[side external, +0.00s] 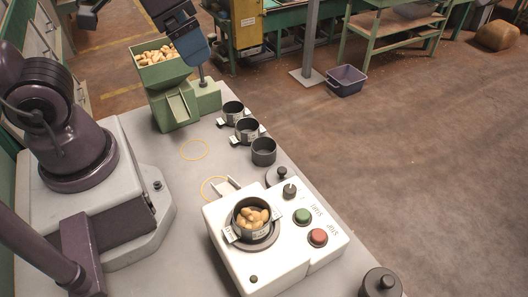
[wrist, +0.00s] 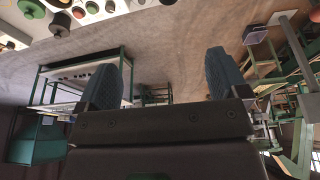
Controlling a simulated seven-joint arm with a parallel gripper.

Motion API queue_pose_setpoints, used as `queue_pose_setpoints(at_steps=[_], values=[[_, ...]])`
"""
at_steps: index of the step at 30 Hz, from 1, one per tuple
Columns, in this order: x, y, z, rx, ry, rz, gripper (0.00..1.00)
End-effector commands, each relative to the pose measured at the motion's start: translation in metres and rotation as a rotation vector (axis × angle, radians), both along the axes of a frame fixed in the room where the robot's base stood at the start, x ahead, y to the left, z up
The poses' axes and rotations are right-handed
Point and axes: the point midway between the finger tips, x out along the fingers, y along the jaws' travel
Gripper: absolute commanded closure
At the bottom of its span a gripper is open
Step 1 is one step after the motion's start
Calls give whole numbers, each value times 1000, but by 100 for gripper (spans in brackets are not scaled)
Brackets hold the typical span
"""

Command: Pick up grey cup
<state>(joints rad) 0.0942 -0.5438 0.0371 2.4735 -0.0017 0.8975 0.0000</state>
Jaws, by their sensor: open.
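Several dark grey cups stand on the table. Two of them, the far cup (side external: 232,109) and the middle cup (side external: 247,128), have white labelled tabs at their sides. A plain grey cup (side external: 263,152) without visible tabs stands nearest in that row and looks empty. Another dark cup (side external: 249,229) with white tabs holds nuts on a white machine (side external: 225,258). My gripper (wrist: 163,75) is open and empty, its two blue-grey fingers apart. In the side view it hangs at the top, beside the green hopper and above and away from the cups; its fingertips are not clearly separable there.
The green hopper (side external: 174,106) holds nuts (side external: 155,56) at the far left of the cups. The machine has a green button (side external: 302,216) and a red button (side external: 318,237). A dark knobbed lid (side external: 380,284) is at the front edge. Yellow rings (side external: 194,141) mark bare table.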

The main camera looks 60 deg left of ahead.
Motion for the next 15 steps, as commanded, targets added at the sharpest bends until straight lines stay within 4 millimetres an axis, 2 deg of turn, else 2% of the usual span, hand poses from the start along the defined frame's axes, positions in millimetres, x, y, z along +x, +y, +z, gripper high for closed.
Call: queue_pose_setpoints(at_steps=[2, 7, 15], values=[[14, -6, -20, -11, 100, 7, 8], [43, -16, -63, -31, 251, 175, 8], [86, -20, -145, 14, 360, 666, 8]])
